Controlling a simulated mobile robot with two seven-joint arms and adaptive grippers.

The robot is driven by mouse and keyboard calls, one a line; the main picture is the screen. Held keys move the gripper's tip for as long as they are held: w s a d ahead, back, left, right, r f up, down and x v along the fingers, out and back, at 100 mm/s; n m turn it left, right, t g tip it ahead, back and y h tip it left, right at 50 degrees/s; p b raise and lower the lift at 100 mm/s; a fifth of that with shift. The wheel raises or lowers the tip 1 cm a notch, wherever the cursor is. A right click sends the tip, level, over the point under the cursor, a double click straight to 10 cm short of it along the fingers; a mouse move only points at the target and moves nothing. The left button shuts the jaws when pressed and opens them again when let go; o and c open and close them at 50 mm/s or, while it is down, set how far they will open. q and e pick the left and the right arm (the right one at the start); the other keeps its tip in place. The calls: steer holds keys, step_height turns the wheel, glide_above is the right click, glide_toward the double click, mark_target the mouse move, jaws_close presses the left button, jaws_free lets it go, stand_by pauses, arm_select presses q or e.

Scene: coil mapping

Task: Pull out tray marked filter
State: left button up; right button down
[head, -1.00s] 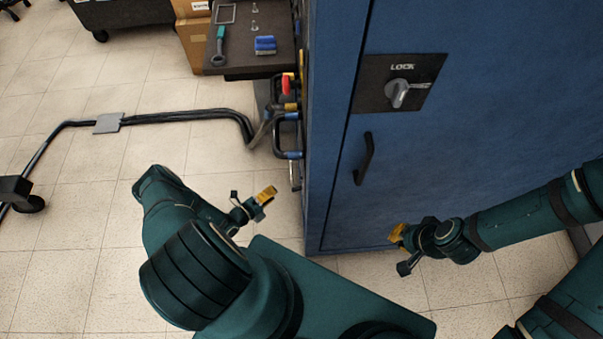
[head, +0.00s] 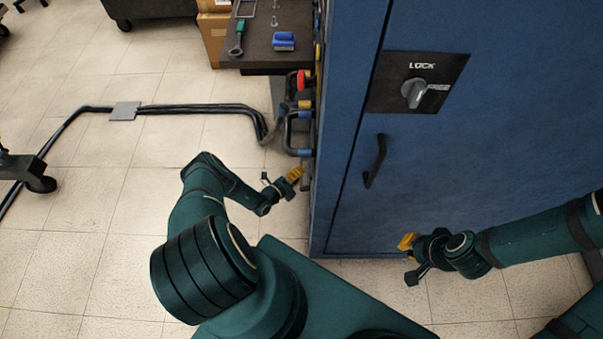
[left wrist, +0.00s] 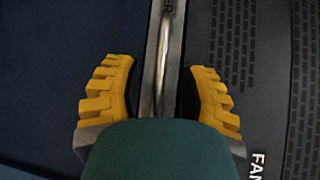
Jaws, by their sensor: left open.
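The tray marked filter (left wrist: 176,22) shows in the left wrist view as a narrow grey strip, with only the letters "ER" readable. A shiny metal bar handle (left wrist: 162,70) runs along it. My left gripper (left wrist: 160,90) is open, its yellow fingers on either side of the handle, with a gap visible at each side; contact cannot be told. In the head view my left gripper (head: 294,178) is low beside the left side of the blue cabinet (head: 345,120). My right gripper (head: 407,246) is in front of the cabinet door's lower part; its opening is unclear.
A black vented panel marked "FAN" (left wrist: 258,60) lies right of the strip. The cabinet door has a lock knob (head: 414,93) and black handle (head: 375,162). Black hoses (head: 190,109) cross the floor. A dark table (head: 265,52) holds tools. Floor at left is mostly clear.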

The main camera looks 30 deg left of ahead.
arm_select(q)
steer(key=shift+x, duration=0.9)
jaws_close()
